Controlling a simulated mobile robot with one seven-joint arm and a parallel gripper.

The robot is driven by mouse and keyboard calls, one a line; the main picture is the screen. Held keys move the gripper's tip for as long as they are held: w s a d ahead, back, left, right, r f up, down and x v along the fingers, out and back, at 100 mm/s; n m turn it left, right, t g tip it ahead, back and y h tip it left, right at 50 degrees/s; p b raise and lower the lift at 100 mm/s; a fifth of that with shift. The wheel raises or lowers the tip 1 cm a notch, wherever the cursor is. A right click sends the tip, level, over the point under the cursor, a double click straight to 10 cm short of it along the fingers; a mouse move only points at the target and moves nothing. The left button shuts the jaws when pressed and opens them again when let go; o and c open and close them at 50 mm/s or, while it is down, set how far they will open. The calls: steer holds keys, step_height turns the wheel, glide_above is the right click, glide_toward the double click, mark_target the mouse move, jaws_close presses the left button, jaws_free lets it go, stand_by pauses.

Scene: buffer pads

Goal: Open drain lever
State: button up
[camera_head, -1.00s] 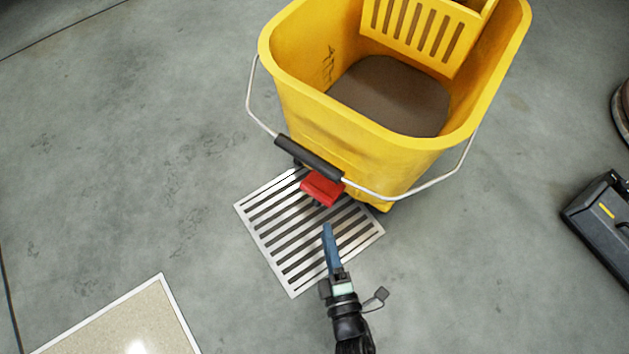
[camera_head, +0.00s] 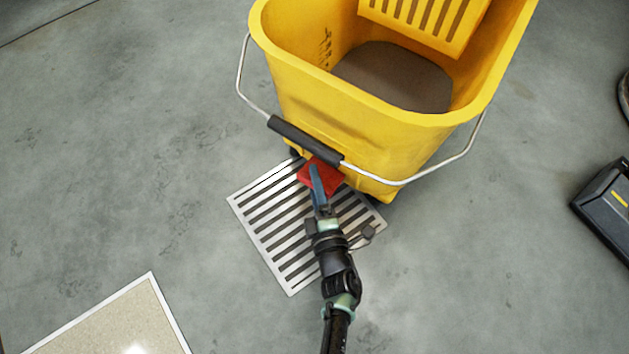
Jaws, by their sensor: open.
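The drain lever (camera_head: 332,178) is a red piece low on the front of the yellow mop bucket (camera_head: 400,152), just below the black handle grip. My gripper (camera_head: 315,172) has blue fingers and is open. Its fingertips overlap the left part of the red lever in the head view. I cannot tell whether they touch it, and they hide part of it. The bucket holds dark brown water (camera_head: 395,78).
A metal floor grate (camera_head: 262,215) lies under the lever and gripper. The bucket's wire handle (camera_head: 440,168) with its black grip (camera_head: 305,140) hangs across the front, close above the lever. A framed beige panel (camera_head: 115,325) lies lower left. A dark case (camera_head: 605,205) stands at right.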

mark_target(319, 171)
jaws_close()
steer(key=shift+r, duration=0.1)
steer(key=r+m+p, duration=0.1)
steer(key=p, duration=0.4)
steer(key=shift+r+g, duration=0.25)
steer(key=shift+g, duration=0.15)
steer(key=p, duration=0.2)
steer(key=r+m+g+p, duration=0.1)
steer(key=p, duration=0.2)
steer(key=shift+w+d+g, duration=0.15)
steer(key=shift+w+g, duration=0.05)
steer(key=shift+g, duration=0.1)
steer(key=p, duration=0.2)
steer(key=m+g+p, duration=0.1)
steer(key=p, duration=0.1)
steer(key=shift+w+d+r+g, duration=0.15)
steer(key=shift+w+r+g, duration=0.05)
steer(key=shift+r+g, duration=0.15)
steer(key=shift+w+d+m+g+y+p, duration=0.15)
steer(key=shift+m+g+p, duration=0.2)
steer(key=shift+p, duration=0.25)
steer(key=shift+w+m+g+y+p, duration=0.15)
steer(key=shift+m+g+p, duration=0.2)
steer(key=shift+p, duration=0.25)
